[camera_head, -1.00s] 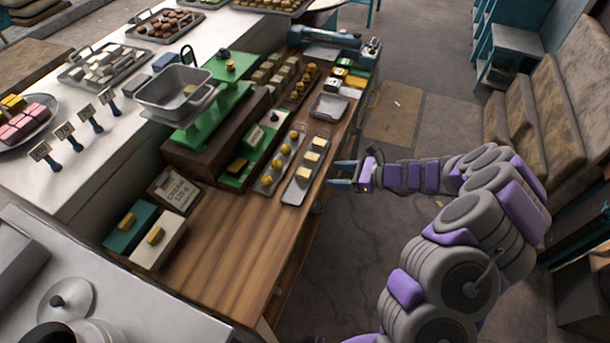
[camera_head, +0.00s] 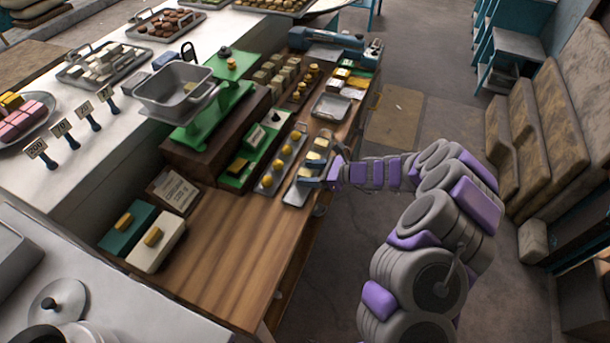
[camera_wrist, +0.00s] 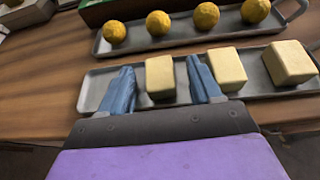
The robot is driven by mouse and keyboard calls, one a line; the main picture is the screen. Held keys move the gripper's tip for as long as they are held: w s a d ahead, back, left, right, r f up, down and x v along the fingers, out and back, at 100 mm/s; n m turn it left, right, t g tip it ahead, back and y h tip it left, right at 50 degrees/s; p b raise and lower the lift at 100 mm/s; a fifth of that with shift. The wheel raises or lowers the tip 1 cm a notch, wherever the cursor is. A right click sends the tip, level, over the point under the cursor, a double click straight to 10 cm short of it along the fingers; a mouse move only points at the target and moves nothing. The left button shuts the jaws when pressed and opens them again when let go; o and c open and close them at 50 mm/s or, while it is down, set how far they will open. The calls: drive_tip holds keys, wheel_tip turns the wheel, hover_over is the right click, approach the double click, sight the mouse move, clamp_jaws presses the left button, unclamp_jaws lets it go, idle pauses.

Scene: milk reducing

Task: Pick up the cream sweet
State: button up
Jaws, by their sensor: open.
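Several cream sweets, pale yellow blocks, sit in a row on a narrow grey tray (camera_head: 293,197). In the wrist view, one cream sweet (camera_wrist: 160,77) lies between my gripper's two blue fingers. A middle cream sweet (camera_wrist: 227,69) is just right of the right finger, and a third cream sweet (camera_wrist: 291,62) is at the tray's right end. My gripper (camera_wrist: 163,92) is open, low over the tray, with its fingers on either side of the first sweet. I cannot tell whether they touch it. In the head view, my gripper (camera_head: 316,173) reaches the tray from the right and partly hides the nearest sweet.
Behind, a parallel tray holds round yellow sweets (camera_wrist: 158,22). A green scale (camera_head: 215,115) with a metal pan stands at the back left. The wooden counter (camera_head: 225,260) is bare toward the front. The floor right of it is open.

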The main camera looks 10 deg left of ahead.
drive_tip(key=shift+d, duration=0.1)
drive_tip(key=c, duration=1)
drive_tip(key=shift+c, duration=0.2)
